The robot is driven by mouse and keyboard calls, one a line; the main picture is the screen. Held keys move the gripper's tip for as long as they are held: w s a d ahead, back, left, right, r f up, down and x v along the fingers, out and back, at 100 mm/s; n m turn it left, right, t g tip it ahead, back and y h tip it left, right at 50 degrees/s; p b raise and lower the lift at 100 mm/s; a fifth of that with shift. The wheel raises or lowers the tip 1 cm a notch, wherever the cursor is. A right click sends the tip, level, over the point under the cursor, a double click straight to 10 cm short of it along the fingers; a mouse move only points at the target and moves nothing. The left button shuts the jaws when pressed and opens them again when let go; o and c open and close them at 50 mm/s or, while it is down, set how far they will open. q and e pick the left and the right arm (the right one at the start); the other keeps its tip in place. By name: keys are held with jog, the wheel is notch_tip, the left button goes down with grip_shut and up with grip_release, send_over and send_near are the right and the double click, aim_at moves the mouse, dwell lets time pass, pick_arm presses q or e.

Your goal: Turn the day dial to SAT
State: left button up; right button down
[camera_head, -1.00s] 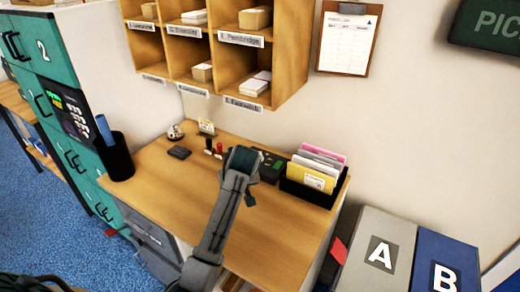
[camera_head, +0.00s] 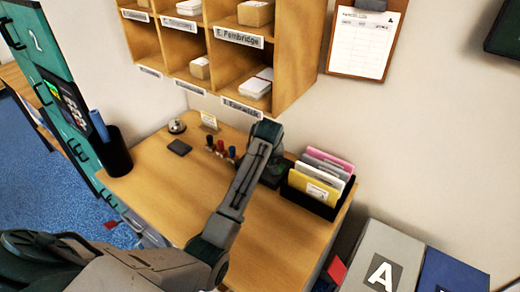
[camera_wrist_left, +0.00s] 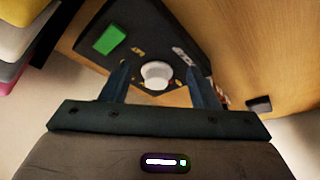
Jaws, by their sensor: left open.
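The day dial is a round white knob (camera_wrist_left: 157,73) on a dark panel (camera_wrist_left: 140,35) in the left wrist view. The panel also bears a green rectangle (camera_wrist_left: 109,40) and small lettering, too blurred to read. My left gripper (camera_wrist_left: 158,67) is open, with one finger to each side of the knob as seen from the wrist; I cannot tell whether either finger touches it. In the head view, my left gripper (camera_head: 266,132) is over the back of the desk and hides most of the dark panel (camera_head: 273,173). My right gripper is not in view.
A black file holder (camera_head: 313,195) with colored folders stands just right of the panel. Several small stamps (camera_head: 220,147) stand left of it. A bell (camera_head: 177,126) and a black pen cup (camera_head: 115,153) are farther left. Wooden pigeonholes (camera_head: 295,55) hang above. The desk front (camera_head: 170,195) is clear.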

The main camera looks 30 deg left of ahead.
pick_arm(q)
jog(key=w+a+p, duration=0.1)
jog(key=w, duration=0.1)
jog(key=w+a+p, duration=0.1)
jog(key=w+a, duration=0.1)
jog(key=shift+w, duration=0.15)
jog(key=shift+p+x, duration=0.6)
jog(key=shift+x, duration=0.25)
jog(key=shift+w+a+f, duration=0.15)
jog(key=shift+f, duration=0.55)
jog(key=c, duration=1)
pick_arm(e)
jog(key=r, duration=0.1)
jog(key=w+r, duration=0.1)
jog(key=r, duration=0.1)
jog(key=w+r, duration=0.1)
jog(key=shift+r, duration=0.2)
